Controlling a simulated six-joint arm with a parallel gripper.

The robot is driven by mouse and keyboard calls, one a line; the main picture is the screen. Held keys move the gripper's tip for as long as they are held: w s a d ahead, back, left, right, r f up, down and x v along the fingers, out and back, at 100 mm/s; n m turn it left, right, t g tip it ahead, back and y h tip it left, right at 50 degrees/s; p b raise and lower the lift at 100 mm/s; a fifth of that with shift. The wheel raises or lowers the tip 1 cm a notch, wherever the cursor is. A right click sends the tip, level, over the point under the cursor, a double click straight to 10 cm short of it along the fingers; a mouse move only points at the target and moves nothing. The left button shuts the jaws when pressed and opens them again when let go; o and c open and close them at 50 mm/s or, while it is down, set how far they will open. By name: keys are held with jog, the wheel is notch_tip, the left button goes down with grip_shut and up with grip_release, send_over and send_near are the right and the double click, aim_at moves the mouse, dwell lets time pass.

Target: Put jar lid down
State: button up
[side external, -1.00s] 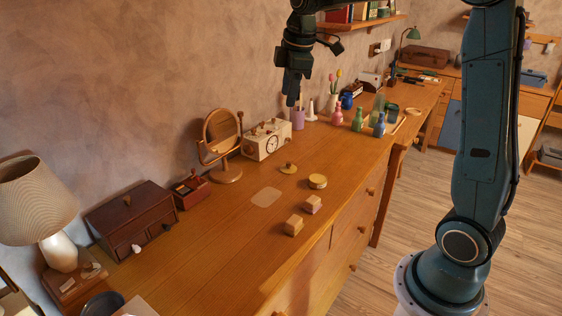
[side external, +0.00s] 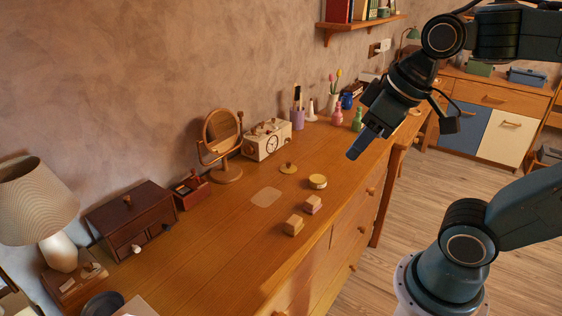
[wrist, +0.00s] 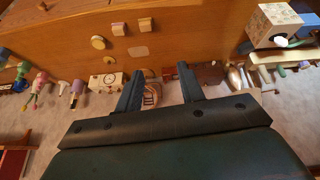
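The jar lid (side external: 288,168), a flat brass-coloured disc with a small knob, appears to lie on the wooden dresser top. It also shows, small, in the wrist view (wrist: 111,60). A round, pale yellow jar (side external: 318,181) stands beside it, apart from it, and shows in the wrist view too (wrist: 98,42). My gripper (side external: 356,152) is up in the air to the right of both, tilted down to the left. In the wrist view its two fingers (wrist: 160,68) are spread with nothing between them.
Two wooden blocks (side external: 294,225) (side external: 313,204) and a flat pale patch (side external: 266,197) are in front of the lid. A clock (side external: 267,139), a mirror (side external: 222,140) and a purple cup (side external: 297,119) stand behind. The dresser top left of the patch is largely bare.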

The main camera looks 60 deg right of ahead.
jog(key=shift+s+a+f+m, duration=0.15)
jog(key=shift+s+f+m, duration=0.25)
jog(key=shift+s, duration=0.3)
jog(key=shift+s+a+f+m, duration=0.15)
jog(key=shift+s+f+m, duration=0.05)
jog(key=shift+s+f, duration=0.4)
